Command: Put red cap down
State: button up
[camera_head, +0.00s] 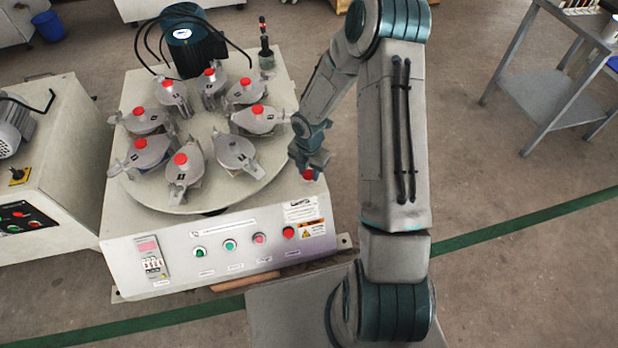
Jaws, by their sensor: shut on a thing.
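A red cap (308,175) is at the tip of my gripper (308,168), which is shut on it. The gripper points down over the right front corner of the machine's top (283,200), right of the round turntable. Whether the cap touches the surface cannot be told. Several grey metal jars stand in a ring on the turntable (200,125), most with a red cap on top. The jar at the front right (237,153) shows no red cap.
A teal motor (190,40) with black cables stands behind the turntable. The front panel (225,250) carries buttons and a label. Another machine (50,190) stands at left, and a grey metal table (548,85) at far right. Free top surface around my gripper is narrow.

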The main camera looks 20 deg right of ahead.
jog(key=shift+f+b, duration=0.55)
jog(key=shift+f, duration=0.9)
jog(key=o, duration=0.9)
jog(key=shift+f, duration=0.1)
notch_tip(320, 180, up, 12)
jog(key=p, duration=0.6)
notch_tip(320, 180, up, 15)
jog(key=m+h, duration=0.2)
jog(key=m, duration=1.1)
send_over(309, 173)
jog(key=s+d, duration=0.2)
jog(key=s, duration=0.6)
jog(key=s+r+m, duration=0.3)
jog(key=s+m, duration=0.1)
jog(key=s+a+r+m+y, duration=0.1)
jog(key=s+r+m, duration=0.2)
jog(key=s+m, duration=0.1)
jog(key=s+a+r+m+t+y, duration=0.1)
jog(key=s+r+m, duration=0.2)
jog(key=s+m, duration=0.2)
jog(key=shift+a+r+m, duration=0.2)
jog(key=shift+a+m, duration=0.05)
jog(key=shift+m, duration=0.15)
